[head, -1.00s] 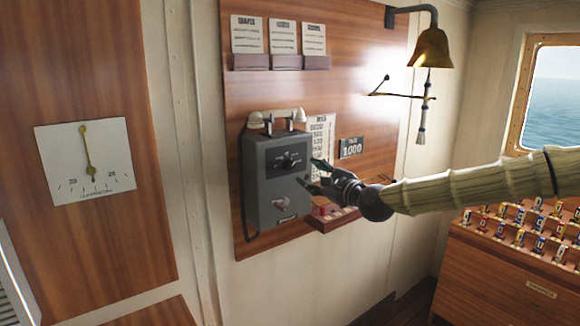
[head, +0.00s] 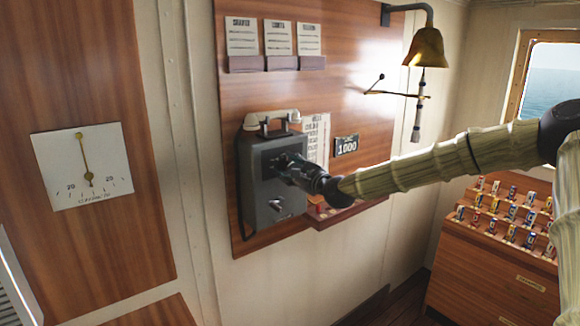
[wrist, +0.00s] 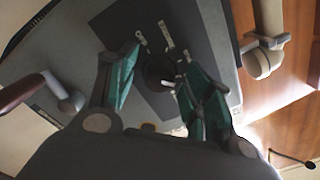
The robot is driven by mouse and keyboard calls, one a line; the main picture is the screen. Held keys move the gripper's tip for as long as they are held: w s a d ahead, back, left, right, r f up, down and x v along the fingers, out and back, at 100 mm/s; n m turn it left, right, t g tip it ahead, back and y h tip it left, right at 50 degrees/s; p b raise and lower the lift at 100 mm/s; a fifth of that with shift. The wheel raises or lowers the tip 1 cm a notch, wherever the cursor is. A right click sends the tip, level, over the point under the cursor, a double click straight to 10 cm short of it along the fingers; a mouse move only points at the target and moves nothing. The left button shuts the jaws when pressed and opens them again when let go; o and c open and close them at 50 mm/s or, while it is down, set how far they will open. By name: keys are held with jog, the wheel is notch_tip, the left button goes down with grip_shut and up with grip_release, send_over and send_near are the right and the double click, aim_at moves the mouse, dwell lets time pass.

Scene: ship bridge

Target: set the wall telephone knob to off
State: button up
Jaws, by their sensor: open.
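The wall telephone (head: 258,200) is a grey box on the wooden panel, with a pale handset (head: 272,120) across its top and a small crank (head: 277,204) low on its front. In the wrist view its front plate carries a dark round knob (wrist: 160,70) with a few pale label marks around it. I cannot read the labels or tell the knob's setting. My gripper (head: 282,165) is at the telephone's front and hides the knob in the head view.
A brass bell (head: 427,48) hangs from a bracket at the upper right of the panel. A printed list and a "1000" sign (head: 346,147) sit right of the telephone. A dial gauge (head: 82,167) is on the left wall.

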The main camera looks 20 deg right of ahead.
jog(key=shift+c, duration=0.2)
jog(key=c, duration=1)
